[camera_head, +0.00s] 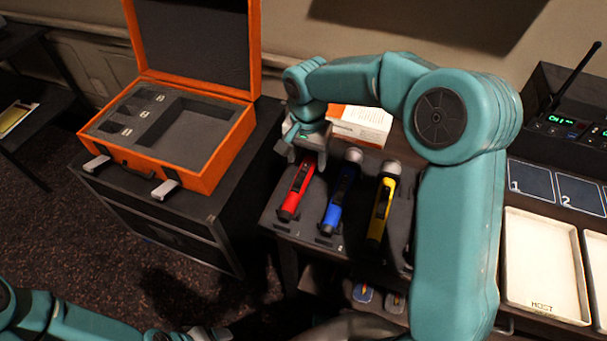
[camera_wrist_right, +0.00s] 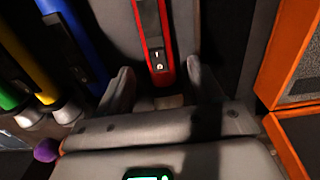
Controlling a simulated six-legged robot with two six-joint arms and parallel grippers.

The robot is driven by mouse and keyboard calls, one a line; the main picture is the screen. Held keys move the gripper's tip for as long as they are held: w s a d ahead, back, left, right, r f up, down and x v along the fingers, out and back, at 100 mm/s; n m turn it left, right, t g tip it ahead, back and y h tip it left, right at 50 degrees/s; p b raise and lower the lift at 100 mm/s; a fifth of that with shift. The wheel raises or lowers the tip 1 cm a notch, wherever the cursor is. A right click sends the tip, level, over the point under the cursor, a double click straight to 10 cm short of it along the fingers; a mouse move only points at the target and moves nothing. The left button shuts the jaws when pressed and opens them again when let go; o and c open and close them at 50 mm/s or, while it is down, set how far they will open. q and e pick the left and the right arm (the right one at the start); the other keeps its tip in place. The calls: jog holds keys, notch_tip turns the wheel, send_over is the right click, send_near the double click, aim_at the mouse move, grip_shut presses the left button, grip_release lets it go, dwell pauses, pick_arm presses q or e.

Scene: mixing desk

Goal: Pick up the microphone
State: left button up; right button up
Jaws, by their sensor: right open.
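In the right wrist view the red microphone (camera_wrist_right: 151,32) runs down between the two open fingers (camera_wrist_right: 163,82), with a visible gap on either side. The blue (camera_wrist_right: 72,35) and yellow (camera_wrist_right: 25,60) microphones also show there. My left gripper (camera_head: 190,334) is cut off at the bottom edge.
An open orange case (camera_head: 219,157) with grey foam cut-outs stands on a dark cabinet at the left. A white and orange box (camera_head: 360,124) sits behind the microphones. Cream trays (camera_head: 543,268) and a black receiver (camera_head: 567,128) with an antenna are at the right.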

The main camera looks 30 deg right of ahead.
aim_at(307, 164)
notch_tip(307, 164, down, 4)
jog(key=shift+w+d+r, duration=0.1)
jog(key=shift+d+r, duration=0.05)
jog(key=shift+r, duration=0.1)
jog(key=c, duration=1.2)
grip_shut()
jog(key=shift+r, duration=0.15)
